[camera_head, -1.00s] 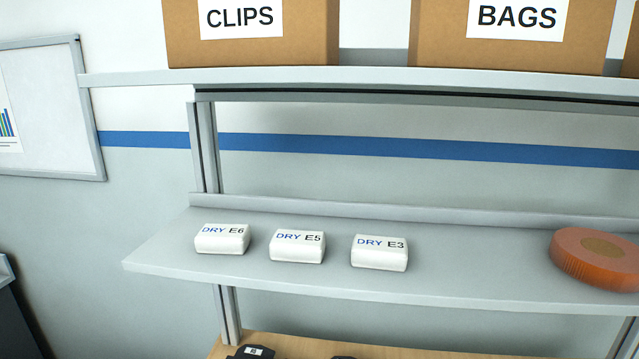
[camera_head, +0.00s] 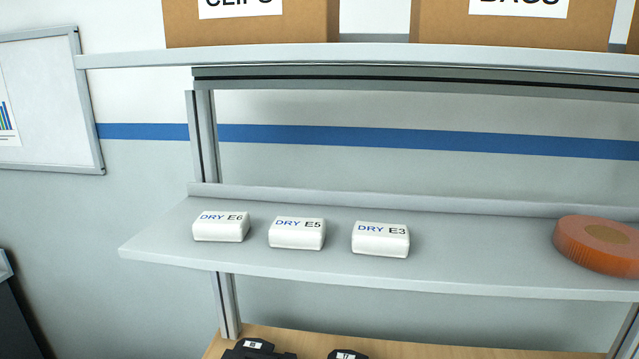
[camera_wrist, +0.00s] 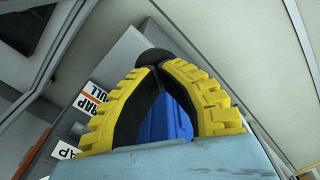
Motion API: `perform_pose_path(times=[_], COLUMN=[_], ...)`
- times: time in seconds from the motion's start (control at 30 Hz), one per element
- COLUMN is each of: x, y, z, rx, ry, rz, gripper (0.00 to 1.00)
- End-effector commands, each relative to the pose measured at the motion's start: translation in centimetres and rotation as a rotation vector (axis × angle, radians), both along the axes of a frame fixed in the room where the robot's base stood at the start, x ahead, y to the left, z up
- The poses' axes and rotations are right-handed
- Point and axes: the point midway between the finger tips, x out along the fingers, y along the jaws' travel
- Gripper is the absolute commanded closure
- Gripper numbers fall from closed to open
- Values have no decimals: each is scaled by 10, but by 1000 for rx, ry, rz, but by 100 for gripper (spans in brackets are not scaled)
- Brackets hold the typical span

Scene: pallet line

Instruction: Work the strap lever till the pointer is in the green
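In the wrist view my gripper (camera_wrist: 157,68) has yellow ribbed fingers with black inner faces. The fingertips come together, almost touching. A dark round knob (camera_wrist: 153,56) shows right at the tips; whether the fingers hold it or it lies behind them I cannot tell. A blue surface (camera_wrist: 165,118) shows between the fingers. White labels beside the left finger are partly hidden; one (camera_wrist: 92,98) reads "...RAP ...ULL" in part. The strap lever's full shape, the pointer and the green zone cannot be made out. My gripper is not in the head view.
The head view shows a grey shelf (camera_head: 300,272) with white packs DRY E6 (camera_head: 220,228), E5 (camera_head: 297,235) and E3 (camera_head: 380,241), and an orange roll (camera_head: 600,246). Cardboard boxes (camera_head: 250,30) stand above. Dark items (camera_head: 255,350) lie on the wooden bench below.

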Motion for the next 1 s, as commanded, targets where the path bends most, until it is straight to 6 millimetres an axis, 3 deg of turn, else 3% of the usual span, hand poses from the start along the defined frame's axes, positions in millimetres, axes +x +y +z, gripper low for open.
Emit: perform_pose_path(times=[0.4,0.77,1.0], x=[-2,-2,-2], y=[0,0,0], z=[-16,-16,-30], rx=[-1,-1,-1], ry=[0,1,0], rz=[0,-1,-1], gripper=[100,100,100])
